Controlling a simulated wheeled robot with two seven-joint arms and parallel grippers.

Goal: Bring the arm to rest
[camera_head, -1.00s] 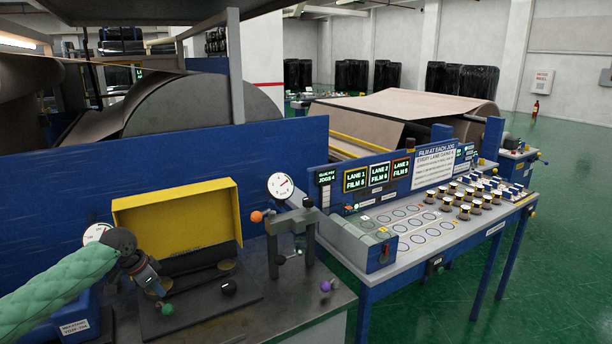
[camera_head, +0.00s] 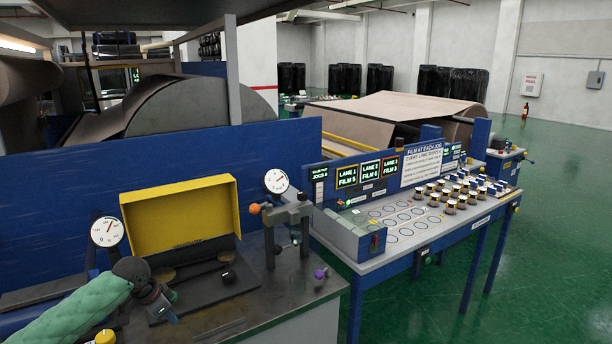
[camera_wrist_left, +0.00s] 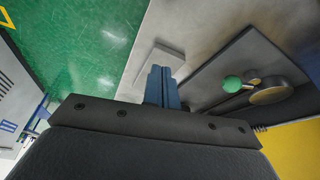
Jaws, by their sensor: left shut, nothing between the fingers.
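My left arm, in a green padded sleeve (camera_head: 75,310), comes in from the lower left of the head view. My left gripper (camera_head: 168,314) is shut and empty over the front left of the grey bench, by the black plate (camera_head: 215,303) before the open yellow box lid (camera_head: 180,220). In the left wrist view, the blue fingers of the left gripper (camera_wrist_left: 163,88) are together with nothing between them. A green ball knob (camera_wrist_left: 232,84) and a round brass-coloured disc (camera_wrist_left: 270,92) lie to their right, apart from them. My right gripper is not in view.
A dial gauge (camera_head: 107,231) stands behind my arm, another (camera_head: 276,181) beyond the lid. A small press with an orange knob (camera_head: 254,208) and a purple knob (camera_head: 320,274) are on the right.

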